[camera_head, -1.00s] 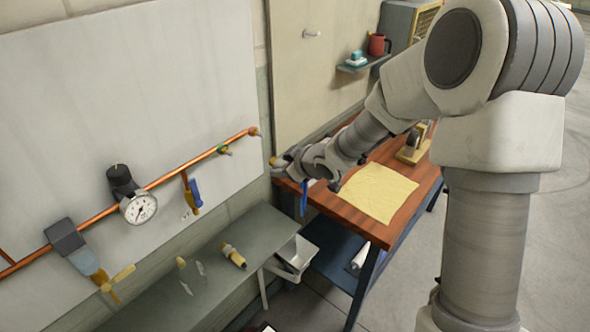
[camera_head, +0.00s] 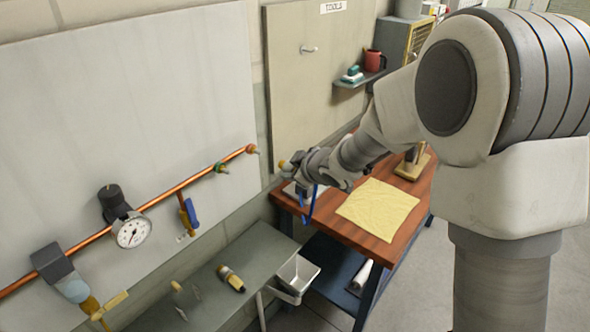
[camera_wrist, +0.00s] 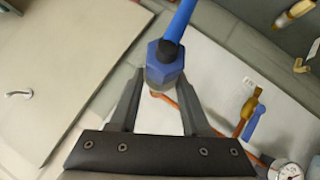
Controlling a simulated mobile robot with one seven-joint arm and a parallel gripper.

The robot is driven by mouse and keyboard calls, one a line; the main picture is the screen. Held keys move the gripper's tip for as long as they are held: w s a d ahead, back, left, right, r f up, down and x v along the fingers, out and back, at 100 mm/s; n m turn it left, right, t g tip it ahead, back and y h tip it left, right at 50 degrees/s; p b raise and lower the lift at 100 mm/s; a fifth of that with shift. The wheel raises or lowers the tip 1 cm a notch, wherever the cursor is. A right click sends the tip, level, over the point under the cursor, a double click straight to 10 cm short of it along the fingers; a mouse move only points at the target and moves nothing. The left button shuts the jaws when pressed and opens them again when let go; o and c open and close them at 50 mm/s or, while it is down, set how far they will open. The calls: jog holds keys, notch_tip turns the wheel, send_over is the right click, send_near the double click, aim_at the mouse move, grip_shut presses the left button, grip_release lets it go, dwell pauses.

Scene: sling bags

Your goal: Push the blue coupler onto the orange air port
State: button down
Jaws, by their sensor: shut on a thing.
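The orange air port (camera_head: 251,149) is at the right end of the copper pipe on the white wall panel. My gripper (camera_head: 285,167) is to the right of it in the head view, with a gap between them. In the wrist view my gripper (camera_wrist: 160,95) is shut on the blue coupler (camera_wrist: 164,64), which sits between the fingertips. A blue hose (camera_wrist: 180,22) runs up from the coupler, and the hose also hangs below my gripper in the head view (camera_head: 310,207). In the wrist view the coupler hides most of what lies behind it.
A green port (camera_head: 220,168) is beside the orange one. A blue-handled valve (camera_head: 190,213), a gauge (camera_head: 131,232) and a grey shelf (camera_head: 222,262) are to the left and below. A wooden bench (camera_head: 341,228) with a yellow cloth (camera_head: 378,210) stands to the right.

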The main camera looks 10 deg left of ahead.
jog(key=shift+w+a, duration=0.5)
jog(key=shift+a, duration=0.35)
jog(key=shift+w+a, duration=0.5)
jog(key=shift+a, duration=0.3)
jog(key=shift+w+a, duration=0.5)
jog(key=shift+a, duration=0.35)
jog(key=shift+w+a+b, duration=0.25)
jog(key=shift+w+a, duration=0.15)
jog(key=shift+a, duration=0.3)
jog(key=shift+w+a+b, duration=0.25)
jog(key=shift+w+a, duration=0.1)
jog(key=shift+a, duration=0.3)
dwell(0.3)
jog(key=shift+c, duration=1.4)
grip_release()
jog(key=p+v, duration=0.4)
jog(key=v, duration=1.3)
jog(key=shift+r, duration=0.15)
jog(key=shift+s+d, duration=0.15)
